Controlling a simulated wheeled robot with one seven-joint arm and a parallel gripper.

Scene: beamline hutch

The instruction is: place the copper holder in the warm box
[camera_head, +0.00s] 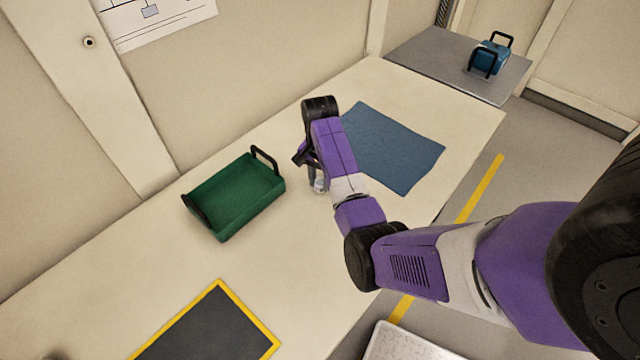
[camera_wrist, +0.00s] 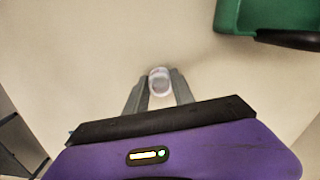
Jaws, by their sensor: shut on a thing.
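My gripper (camera_wrist: 159,88) is shut on a small pale round holder (camera_wrist: 160,76), with one finger on each side of it. In the head view the holder (camera_head: 319,186) shows as a small pale bit below my wrist, mostly hidden by my arm. No copper colour shows on it, and I cannot tell whether it touches the table. A green box (camera_head: 235,198) with black handles stands to the left of my gripper, open at the top and apart from it. A blue box (camera_head: 490,58) with black handles stands far off at the upper right. No label tells which box is warm.
A blue mat (camera_head: 392,150) lies on the cream table (camera_head: 130,262), just right of my gripper. A dark mat with a yellow border (camera_head: 213,328) lies at the front. The blue box is on a separate grey table (camera_head: 425,52). Table between green box and dark mat is clear.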

